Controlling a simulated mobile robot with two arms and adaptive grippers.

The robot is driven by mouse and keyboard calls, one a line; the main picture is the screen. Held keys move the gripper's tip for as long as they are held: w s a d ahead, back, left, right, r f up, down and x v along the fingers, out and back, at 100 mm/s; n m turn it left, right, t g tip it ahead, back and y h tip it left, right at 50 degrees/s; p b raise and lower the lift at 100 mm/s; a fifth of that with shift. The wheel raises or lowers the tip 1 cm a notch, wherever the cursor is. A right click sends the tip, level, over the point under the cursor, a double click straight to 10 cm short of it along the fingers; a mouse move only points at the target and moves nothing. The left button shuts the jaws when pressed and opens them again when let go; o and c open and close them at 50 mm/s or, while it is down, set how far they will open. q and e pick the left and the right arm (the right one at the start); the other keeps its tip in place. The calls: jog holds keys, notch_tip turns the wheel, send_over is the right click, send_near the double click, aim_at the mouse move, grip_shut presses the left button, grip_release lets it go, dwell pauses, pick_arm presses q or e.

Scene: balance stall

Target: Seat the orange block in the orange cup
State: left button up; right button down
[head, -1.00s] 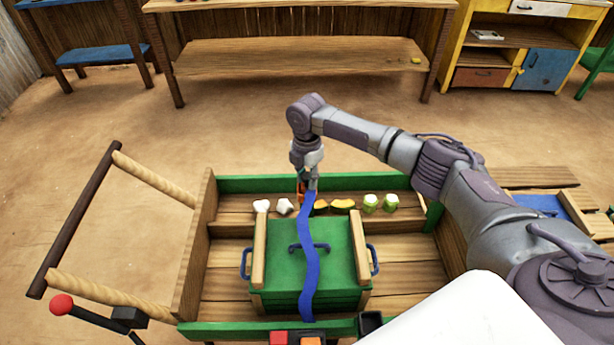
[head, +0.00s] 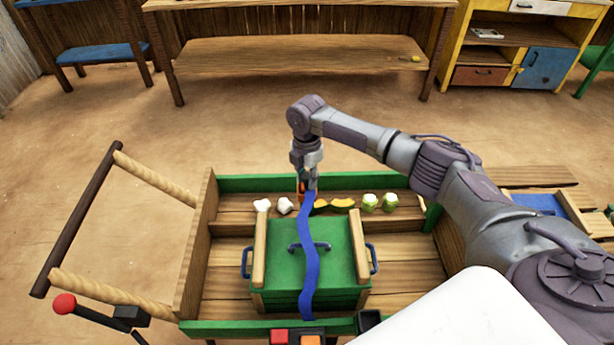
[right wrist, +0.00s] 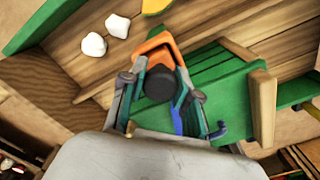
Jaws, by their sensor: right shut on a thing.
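My right gripper (head: 308,186) is over the far side of the green lidded box, pointing down. In the right wrist view its two fingers (right wrist: 160,88) are closed around an orange piece with a dark round part, which I take for the orange block (right wrist: 157,42). Only a sliver of this orange shows in the head view (head: 300,190). An orange square (head: 311,341) at the bottom edge of the head view is cut off, so I cannot tell whether it is the orange cup. My left gripper is not in view.
The green box (head: 283,262) stands in a wooden cart with a blue strip (head: 309,260) across its lid. White lumps (head: 262,205), yellow pieces (head: 342,203) and green pieces (head: 370,203) lie along the far side. A red square (head: 278,336) is at the near edge.

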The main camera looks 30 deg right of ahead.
jog(key=c, duration=0.8)
grip_release()
jog(key=shift+o, duration=0.2)
